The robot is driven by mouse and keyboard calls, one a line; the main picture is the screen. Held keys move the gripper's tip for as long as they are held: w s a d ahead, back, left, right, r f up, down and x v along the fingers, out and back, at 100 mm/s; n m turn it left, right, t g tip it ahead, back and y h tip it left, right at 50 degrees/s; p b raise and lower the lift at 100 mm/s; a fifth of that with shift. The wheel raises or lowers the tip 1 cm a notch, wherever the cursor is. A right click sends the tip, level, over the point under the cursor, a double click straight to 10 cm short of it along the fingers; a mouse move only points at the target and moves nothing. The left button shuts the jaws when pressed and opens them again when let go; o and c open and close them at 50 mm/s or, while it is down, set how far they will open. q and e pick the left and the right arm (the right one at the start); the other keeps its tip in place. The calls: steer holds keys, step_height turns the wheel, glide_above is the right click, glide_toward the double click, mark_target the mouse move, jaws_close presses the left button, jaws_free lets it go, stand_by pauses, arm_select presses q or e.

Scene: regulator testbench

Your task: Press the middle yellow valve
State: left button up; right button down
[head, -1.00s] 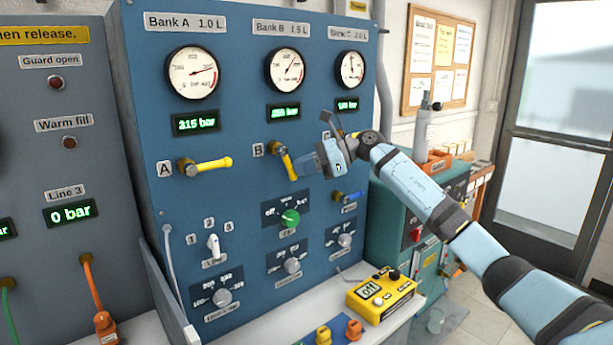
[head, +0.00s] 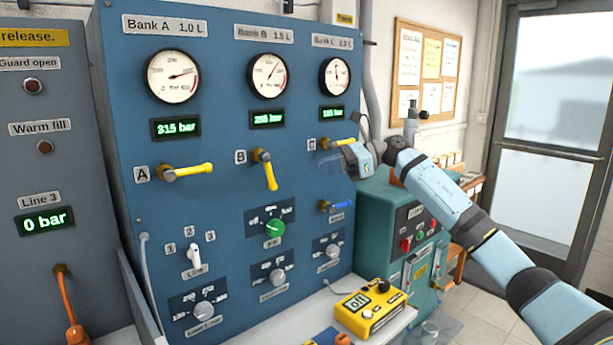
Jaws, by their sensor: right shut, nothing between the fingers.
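The middle yellow valve (head: 269,174), labelled B, is on the blue panel below the Bank B gauge. Its lever hangs nearly straight down. My right gripper (head: 330,163) is shut and empty, to the right of the B lever and clear of it. It is just below the yellow lever of valve C (head: 343,142), whose right end is close to my wrist; I cannot tell whether they touch. The yellow valve A (head: 192,171) on the left has its lever nearly level. My left gripper is not in view.
The Bank B display (head: 267,119) is above valve B. A green knob (head: 275,229) and a short blue lever (head: 335,206) are below. A yellow handheld box (head: 369,311) lies on the bench. The panel face around valve B is clear.

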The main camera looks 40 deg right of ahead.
steer(key=v, duration=0.3)
steer(key=shift+s+d, duration=0.15)
steer(key=shift+d, duration=0.15)
stand_by(0.4)
